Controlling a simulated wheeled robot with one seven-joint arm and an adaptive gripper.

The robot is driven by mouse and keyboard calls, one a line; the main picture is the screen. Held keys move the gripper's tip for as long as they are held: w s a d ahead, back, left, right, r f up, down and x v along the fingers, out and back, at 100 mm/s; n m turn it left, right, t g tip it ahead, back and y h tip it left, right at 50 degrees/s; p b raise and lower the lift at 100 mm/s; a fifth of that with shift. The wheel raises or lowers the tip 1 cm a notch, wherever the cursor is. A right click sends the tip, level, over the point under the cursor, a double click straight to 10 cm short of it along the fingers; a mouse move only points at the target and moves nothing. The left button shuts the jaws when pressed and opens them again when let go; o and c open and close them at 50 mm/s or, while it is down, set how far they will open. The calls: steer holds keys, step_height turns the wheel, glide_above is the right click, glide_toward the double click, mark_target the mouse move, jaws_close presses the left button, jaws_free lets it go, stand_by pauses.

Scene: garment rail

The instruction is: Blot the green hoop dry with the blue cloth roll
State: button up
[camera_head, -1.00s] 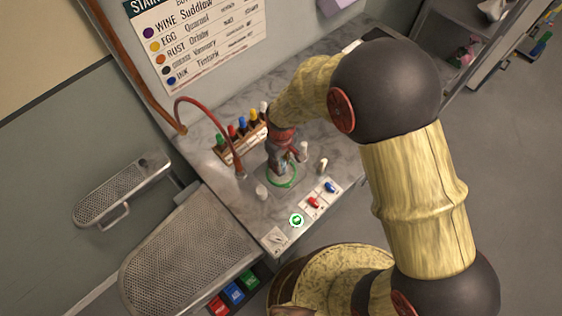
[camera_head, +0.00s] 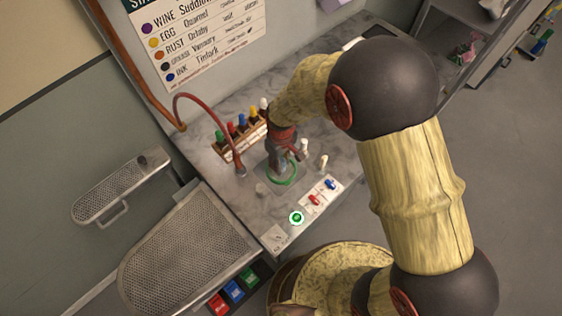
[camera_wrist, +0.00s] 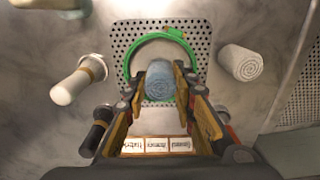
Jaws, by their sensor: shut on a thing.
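The green hoop (camera_head: 280,185) lies on a perforated plate on the grey marbled bench. In the wrist view the hoop (camera_wrist: 134,55) curves around the far side of my gripper. My gripper (camera_wrist: 166,88) is shut on the blue cloth roll (camera_wrist: 158,78), whose spiral end faces the wrist camera. The roll appears within the hoop's outline; I cannot tell whether it touches the hoop or plate. In the head view my gripper (camera_head: 280,166) points down over the hoop and the roll is hidden.
A pale roll (camera_wrist: 242,63) stands right of the hoop, and a white banded tool (camera_wrist: 78,80) lies left. A rack of coloured bottles (camera_head: 240,137) and a red curved hose (camera_head: 205,98) stand behind. A switch panel (camera_head: 322,193) is in front; a mesh-topped board (camera_head: 190,255) is left.

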steer(key=shift+f+b, duration=0.3)
steer(key=shift+f, duration=0.25)
stand_by(1.3)
steer(key=shift+r+p, duration=2.35)
steer(key=shift+r, duration=1.2)
